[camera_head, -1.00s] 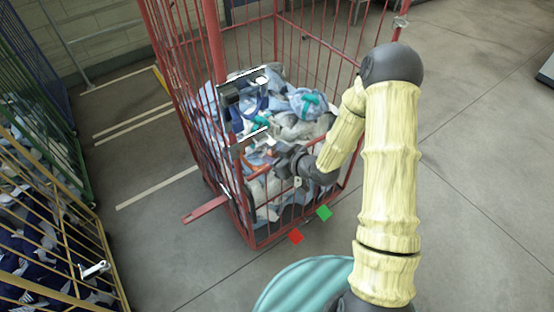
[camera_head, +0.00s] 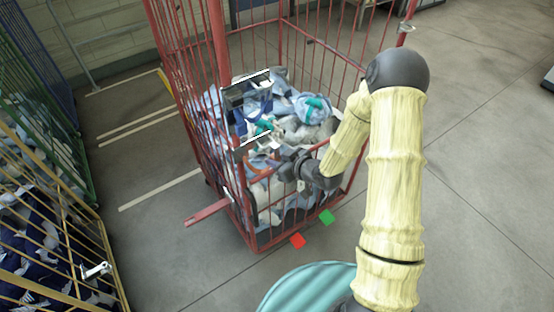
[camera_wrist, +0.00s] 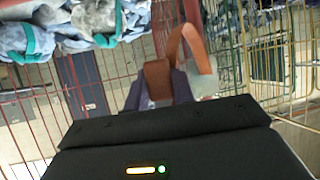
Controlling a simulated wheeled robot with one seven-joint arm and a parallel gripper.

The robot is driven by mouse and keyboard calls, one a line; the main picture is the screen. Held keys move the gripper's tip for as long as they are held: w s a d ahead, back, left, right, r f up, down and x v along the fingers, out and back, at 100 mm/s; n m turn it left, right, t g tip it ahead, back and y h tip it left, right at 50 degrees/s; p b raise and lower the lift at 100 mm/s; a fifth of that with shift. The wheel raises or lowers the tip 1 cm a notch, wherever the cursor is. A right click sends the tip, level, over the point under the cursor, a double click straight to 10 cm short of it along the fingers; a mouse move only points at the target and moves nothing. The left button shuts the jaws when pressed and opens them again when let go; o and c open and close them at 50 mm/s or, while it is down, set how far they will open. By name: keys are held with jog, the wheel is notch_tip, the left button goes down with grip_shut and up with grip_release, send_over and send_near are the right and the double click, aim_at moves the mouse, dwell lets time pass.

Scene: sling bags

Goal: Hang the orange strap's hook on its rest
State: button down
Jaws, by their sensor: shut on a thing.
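My gripper (camera_head: 286,160) is at the near side of the red cage, in front of the bags. In the wrist view my gripper (camera_wrist: 160,85) is shut on the orange-brown strap (camera_wrist: 158,78). The strap rises from the fingers and bends over in a loop to the right. A pale piece beside the loop's lower end could be the hook, but I cannot tell. In the head view the strap is small and mostly hidden by the gripper and cage bars. I cannot clearly make out the strap's rest.
The red cage (camera_head: 222,45) holds a heap of pale blue and grey bags (camera_head: 290,105). A red bar (camera_head: 207,212) sticks out at its lower left. A yellow cage (camera_head: 70,287) with dark bags stands at left. Red (camera_head: 297,240) and green (camera_head: 326,217) markers show by the near lower edge. Floor at right is clear.

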jog(key=shift+w+a, duration=0.1)
jog(key=shift+w, duration=0.1)
dwell(0.7)
jog(key=shift+w+a+b, duration=0.25)
jog(key=shift+w+a, duration=0.2)
jog(key=shift+w, duration=0.2)
jog(key=shift+w+a+b, duration=0.25)
jog(key=shift+w+a, duration=0.2)
jog(key=shift+w, duration=0.15)
jog(key=shift+f+b, duration=1.05)
jog(key=c, duration=0.7)
grip_release()
jog(key=shift+s+d, duration=0.1)
